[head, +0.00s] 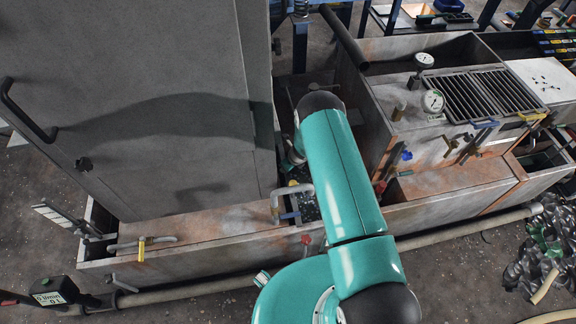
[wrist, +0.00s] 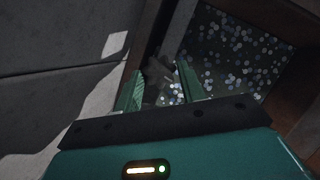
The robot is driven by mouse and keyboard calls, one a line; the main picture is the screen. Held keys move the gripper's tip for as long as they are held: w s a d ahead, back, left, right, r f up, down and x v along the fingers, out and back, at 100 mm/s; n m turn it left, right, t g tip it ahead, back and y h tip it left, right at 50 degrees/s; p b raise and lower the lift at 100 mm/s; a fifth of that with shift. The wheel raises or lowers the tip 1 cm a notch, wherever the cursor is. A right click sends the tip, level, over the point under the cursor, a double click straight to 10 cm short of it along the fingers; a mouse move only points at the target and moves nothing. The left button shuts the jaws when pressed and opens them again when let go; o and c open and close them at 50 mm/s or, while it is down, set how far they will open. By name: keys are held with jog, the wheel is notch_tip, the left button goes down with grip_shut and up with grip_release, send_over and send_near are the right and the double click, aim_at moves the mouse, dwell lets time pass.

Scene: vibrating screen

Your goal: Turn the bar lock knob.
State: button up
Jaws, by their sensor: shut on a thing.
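In the wrist view, my gripper (wrist: 160,88) has its two green fingers on either side of a dark grey part, which I take to be the bar lock knob (wrist: 156,72). The gripper is shut on it. The picture is dark there, so the knob's shape and turn angle are hard to tell. In the head view, my teal arm reaches forward and bends down at its far end. It hides the gripper and the held knob.
A large grey panel (head: 150,100) with a black handle (head: 22,112) stands at the left. A metal tank with gauges (head: 433,101) and a grate (head: 480,95) stands at the right. A bent pipe (head: 292,190) rises close to my arm. Speckled dark ground (wrist: 225,55) shows beyond the fingers.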

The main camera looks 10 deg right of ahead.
jog(key=n, duration=0.2)
jog(key=n+g+y, duration=0.1)
jog(key=n, duration=0.3)
jog(key=shift+w+d+g+y, duration=0.15)
jog(key=shift+w+g+y, duration=0.15)
jog(key=shift+y, duration=0.1)
jog(key=n+g, duration=0.1)
jog(key=n, duration=0.2)
jog(key=n+g, duration=0.1)
jog(key=n, duration=0.2)
jog(key=shift+w+n+g, duration=0.15)
jog(key=shift+n+g, duration=0.15)
jog(key=shift+n, duration=0.1)
jog(key=o, duration=1)
jog(key=shift+c, duration=0.2)
